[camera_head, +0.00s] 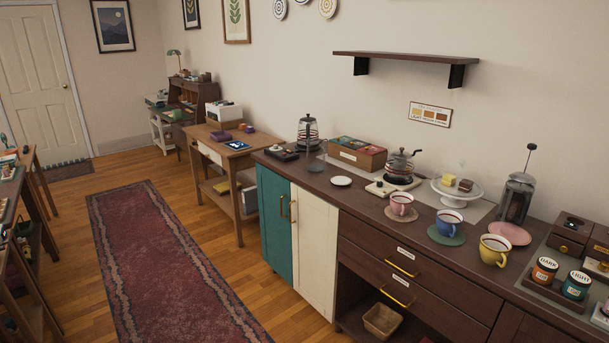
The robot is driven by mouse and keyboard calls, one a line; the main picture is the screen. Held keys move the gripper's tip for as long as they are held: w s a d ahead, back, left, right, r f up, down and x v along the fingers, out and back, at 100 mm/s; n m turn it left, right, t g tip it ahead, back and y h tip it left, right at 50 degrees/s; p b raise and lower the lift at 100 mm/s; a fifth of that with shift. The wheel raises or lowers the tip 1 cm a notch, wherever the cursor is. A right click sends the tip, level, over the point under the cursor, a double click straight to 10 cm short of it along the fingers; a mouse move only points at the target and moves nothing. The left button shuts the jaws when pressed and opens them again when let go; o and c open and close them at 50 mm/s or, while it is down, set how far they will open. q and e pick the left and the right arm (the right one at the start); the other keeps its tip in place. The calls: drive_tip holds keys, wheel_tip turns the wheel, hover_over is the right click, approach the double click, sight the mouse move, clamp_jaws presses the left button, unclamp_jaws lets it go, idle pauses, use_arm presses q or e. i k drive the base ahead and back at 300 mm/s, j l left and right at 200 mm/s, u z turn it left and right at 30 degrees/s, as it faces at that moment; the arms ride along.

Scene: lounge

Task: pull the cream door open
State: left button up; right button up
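The cream door (315,250) is a flat cabinet door at the left end of the long dark counter. It looks closed, flush with the cabinet front. A slim upright brass handle (292,212) sits near its left edge. A teal door (272,220) stands directly left of it, with its own brass handle (282,206) close to the cream door's handle. Neither of my grippers is in view.
The counter (335,198) carries mugs, a kettle, a cake stand and jars. Drawers (415,270) are right of the cream door. A red runner (160,260) covers clear floor to the left. A wooden side table (235,155) stands beyond the teal door. An off-white panelled room door (38,80) is far left.

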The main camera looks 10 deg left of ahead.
sight(315, 221)
drive_tip(key=i+j+u, duration=0.15)
drive_tip(key=i+u, duration=0.25)
drive_tip(key=i, duration=0.15)
drive_tip(key=i+u, duration=0.4)
drive_tip(key=i, duration=0.15)
